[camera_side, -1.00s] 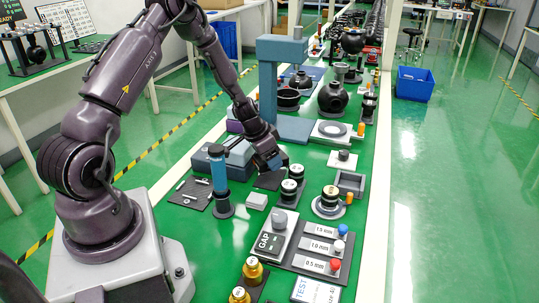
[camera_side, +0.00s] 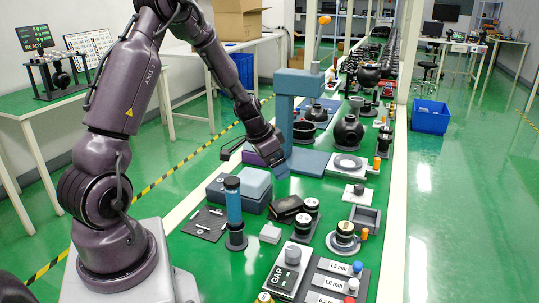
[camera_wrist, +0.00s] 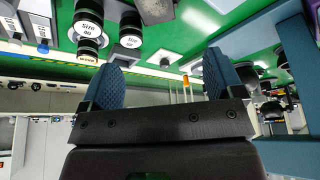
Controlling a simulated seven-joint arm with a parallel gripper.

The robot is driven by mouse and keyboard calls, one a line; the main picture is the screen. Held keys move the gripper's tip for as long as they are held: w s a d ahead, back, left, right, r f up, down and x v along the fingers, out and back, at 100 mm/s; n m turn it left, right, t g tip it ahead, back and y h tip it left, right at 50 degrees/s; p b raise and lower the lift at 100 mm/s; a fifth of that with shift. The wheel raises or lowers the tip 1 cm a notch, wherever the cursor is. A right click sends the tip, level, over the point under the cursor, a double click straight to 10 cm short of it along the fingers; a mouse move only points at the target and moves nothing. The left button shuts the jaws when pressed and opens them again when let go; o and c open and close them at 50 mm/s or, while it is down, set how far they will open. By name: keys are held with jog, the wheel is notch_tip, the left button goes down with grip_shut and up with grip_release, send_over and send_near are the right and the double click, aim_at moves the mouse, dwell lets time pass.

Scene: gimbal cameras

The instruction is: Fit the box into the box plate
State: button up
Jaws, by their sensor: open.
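A grey square tray with a raised rim (camera_side: 366,219), which may be the box plate, lies further right and looks empty. My gripper (camera_side: 281,170) is above the bench, behind the small box and left of the tray, near the blue-grey column's base. In the wrist view my gripper (camera_wrist: 163,82) has its two blue ribbed fingers wide apart with nothing between them. I cannot pick out the box in the wrist view.
A blue-grey column stand (camera_side: 287,105) rises close to my gripper. A blue cylinder (camera_side: 233,203), a dark case (camera_side: 286,208) and black-and-white round gauges (camera_side: 304,224) crowd the bench. A gap gauge panel (camera_side: 291,270) is in front. Some green bench is bare around the small box.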

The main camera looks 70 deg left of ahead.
jog(key=s+d+r, duration=0.2)
jog(key=d+r, duration=0.5)
jog(key=r, duration=0.1)
jog(key=s+d+r, duration=0.3)
jog(key=d+r, duration=0.3)
jog(key=r, duration=0.1)
jog(key=s+d+r, duration=0.2)
jog(key=s+d, duration=0.2)
jog(key=s, duration=0.2)
jog(key=s+d+r+t, duration=0.1)
jog(key=s+d+r, duration=0.2)
jog(key=s, duration=0.3)
jog(key=shift+d+r, duration=0.25)
jog(key=shift+d, duration=0.6)
jog(key=shift+o, duration=0.4)
jog(key=shift+s, duration=0.1)
